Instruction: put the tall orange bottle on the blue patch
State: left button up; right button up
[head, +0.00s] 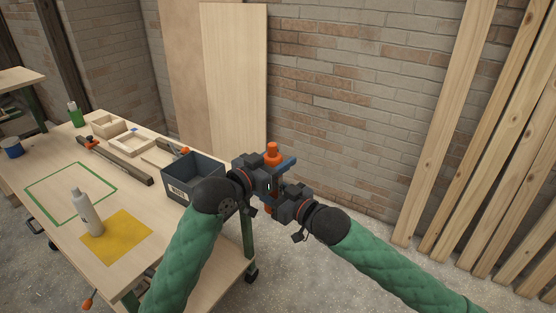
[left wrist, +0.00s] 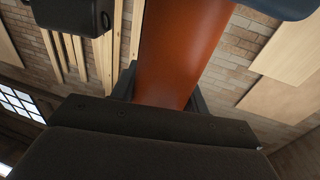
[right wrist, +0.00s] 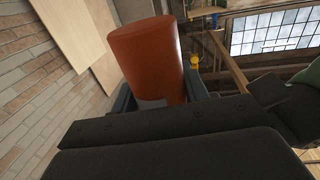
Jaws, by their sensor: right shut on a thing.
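The tall orange bottle (head: 272,153) is held up off the bench between my two grippers, its top and lower end showing in the head view. My right gripper (head: 287,190) is shut on it, and the orange body also shows between its fingers in the right wrist view (right wrist: 148,58). My left gripper (head: 266,172) has its fingers on either side of the bottle, which fills the middle of the left wrist view (left wrist: 178,55); whether they press on it I cannot tell. The grippers hide the bottle's middle. I cannot make out a blue patch in any view.
The wooden workbench (head: 180,235) on the left carries a yellow patch (head: 130,240), a green outlined square (head: 43,183), a white-grey bottle (head: 87,213) and a dark bin (head: 178,184). A board (head: 233,75) and several planks lean on the brick wall.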

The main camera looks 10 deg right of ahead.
pick_arm(q)
jog(key=c, duration=0.4)
pick_arm(e)
jog(key=o, duration=1.3)
